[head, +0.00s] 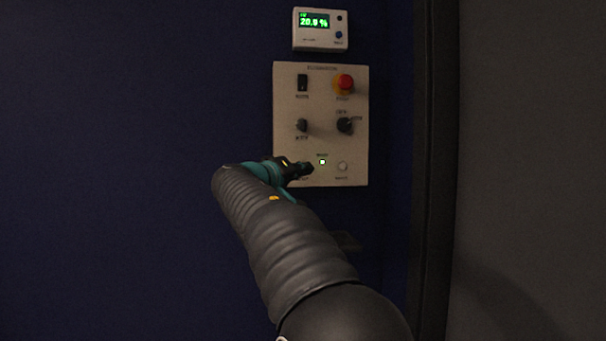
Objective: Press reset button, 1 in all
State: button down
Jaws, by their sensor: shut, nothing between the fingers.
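A pale control panel (322,90) is fixed to the dark blue wall. A small whitish round button (342,166) sits at its lower right, with a label too blurred to read. My gripper (306,169) is shut and empty, in front of the panel's lower left corner, left of the lamp. It hides whatever is on the panel there; part of a label shows below it. I cannot tell whether the fingertips touch the panel, nor which control is the reset button.
The panel also carries a black rocker switch (302,83), a red mushroom button on a yellow ring (344,83), and two dark knobs, one on the left (301,125) and one on the right (344,125). A white display box (320,40) hangs above. A dark vertical frame (436,150) stands right.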

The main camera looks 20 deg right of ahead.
jog(key=shift+s+a+b, duration=0.2)
jog(key=shift+s+b, duration=0.2)
jog(key=shift+s, duration=0.25)
jog(key=shift+s+a+b, duration=0.15)
jog(key=shift+s+b, duration=0.2)
jog(key=shift+s, duration=0.3)
jog(key=s+a+f+n+g+y+p, duration=0.1)
jog(key=s+a+f+y+p, duration=0.2)
jog(key=s+f, duration=0.7)
jog(key=s+a+f+g+y+p, duration=0.1)
jog(key=s+a+f+y+p, duration=0.3)
jog(key=s+a+f+y, duration=0.4)
jog(key=s+a+f+n+g+y+p, duration=0.1)
jog(key=s+a+f+y+p, duration=0.2)
jog(key=s+f, duration=0.9)
jog(key=s+a+y, duration=0.2)
jog(key=s+a, duration=0.2)
jog(key=s, duration=0.1)
jog(key=shift+s+f+n+y+p, duration=0.15)
jog(key=shift+s+n+y+p, duration=0.15)
jog(key=shift+s+p, duration=0.1)
